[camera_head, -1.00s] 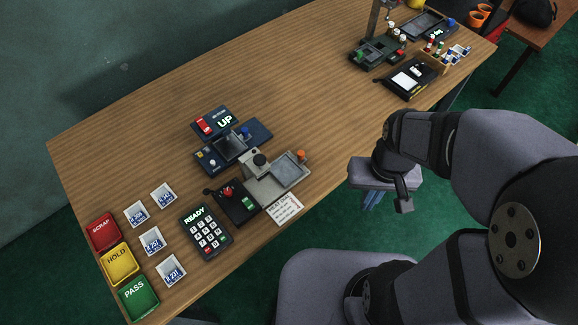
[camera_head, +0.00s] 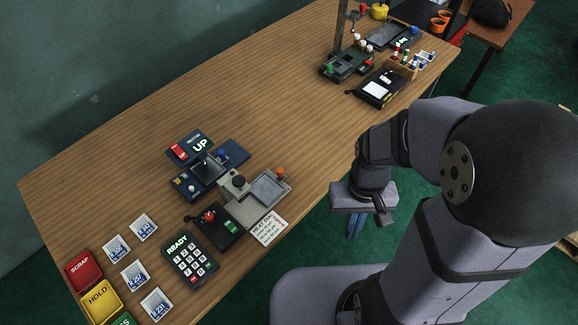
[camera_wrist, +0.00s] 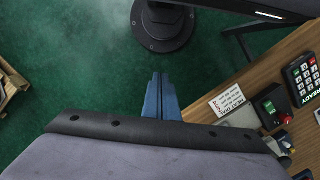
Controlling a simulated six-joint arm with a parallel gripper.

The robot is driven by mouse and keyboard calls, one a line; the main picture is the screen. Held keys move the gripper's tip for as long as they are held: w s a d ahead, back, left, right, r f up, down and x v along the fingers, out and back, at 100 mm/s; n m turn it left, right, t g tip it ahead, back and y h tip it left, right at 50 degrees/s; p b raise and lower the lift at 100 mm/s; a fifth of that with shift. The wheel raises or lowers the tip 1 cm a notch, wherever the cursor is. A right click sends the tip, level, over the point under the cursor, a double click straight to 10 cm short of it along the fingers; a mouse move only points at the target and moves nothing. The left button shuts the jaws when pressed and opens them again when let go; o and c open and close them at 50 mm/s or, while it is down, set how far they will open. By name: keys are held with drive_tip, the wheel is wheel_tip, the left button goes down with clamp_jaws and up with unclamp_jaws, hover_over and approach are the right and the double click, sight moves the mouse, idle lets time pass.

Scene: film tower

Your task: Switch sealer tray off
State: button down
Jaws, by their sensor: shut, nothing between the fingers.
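A grey machine (camera_head: 240,208) with a recessed tray (camera_head: 268,189), a dark knob and an orange knob stands near the table's front edge. Against its left side is a black box (camera_head: 220,240) with a red knob (camera_head: 209,216) and a green switch (camera_head: 230,227). I cannot read which machine is the sealer. My gripper (camera_head: 354,226) is shut and empty, pointing down beyond the front edge, right of these machines. In the wrist view its blue fingers (camera_wrist: 160,76) are together over green floor, and the black box (camera_wrist: 272,108) shows at right.
A blue machine (camera_head: 187,184) with an UP display (camera_head: 200,146) stands behind. More equipment (camera_head: 346,65) stands far right. The table's middle is clear.

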drive_tip(key=w+f+m+y+b, duration=0.1)
drive_tip(key=w+f+m+b, duration=0.35)
drive_tip(key=w, duration=1.25)
drive_tip(key=w+a+r+m+y+p, duration=0.3)
drive_tip(key=w+a+r+m, duration=0.2)
drive_tip(key=w+r+m, duration=0.2)
drive_tip(key=w+m, duration=0.1)
drive_tip(key=m, duration=0.1)
drive_tip(key=shift+a+r+m, duration=0.2)
drive_tip(key=shift+a+m, duration=0.1)
drive_tip(key=shift+m, duration=0.05)
drive_tip(key=shift+f, duration=0.15)
